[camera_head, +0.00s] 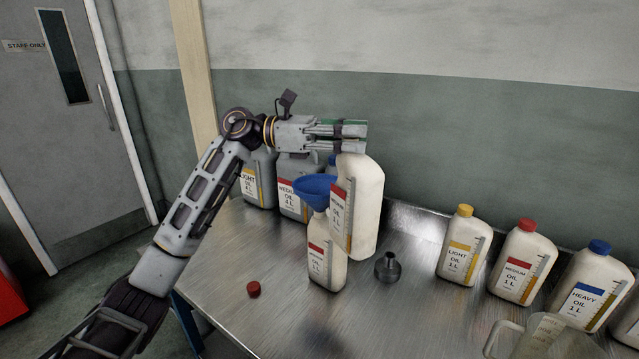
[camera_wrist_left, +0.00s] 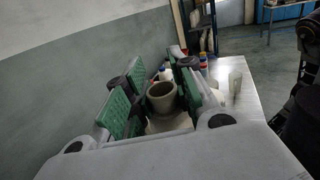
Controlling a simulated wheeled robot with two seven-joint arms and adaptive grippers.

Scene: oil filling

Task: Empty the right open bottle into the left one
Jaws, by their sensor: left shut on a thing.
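The large white bottle (camera_head: 367,205) with a red label stands upright, or nearly so, just behind and right of the small bottle. My left gripper (camera_head: 350,138) is at its top, shut on its neck. In the left wrist view the round grey open neck (camera_wrist_left: 162,96) sits between the green finger pads. The small white bottle (camera_head: 327,260) with a red label stands upright on the table, with a blue funnel (camera_head: 315,188) in its mouth. Whether the large bottle touches the table is hard to tell. My right gripper is not in view.
A red cap (camera_head: 253,289) and a dark grey cap-like piece (camera_head: 388,267) lie on the metal table (camera_head: 410,320). Grey oil cans (camera_head: 293,168) stand behind. Capped bottles with a yellow (camera_head: 465,211), red (camera_head: 527,225) and blue cap (camera_head: 599,247) stand right, near a clear jug (camera_head: 540,335).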

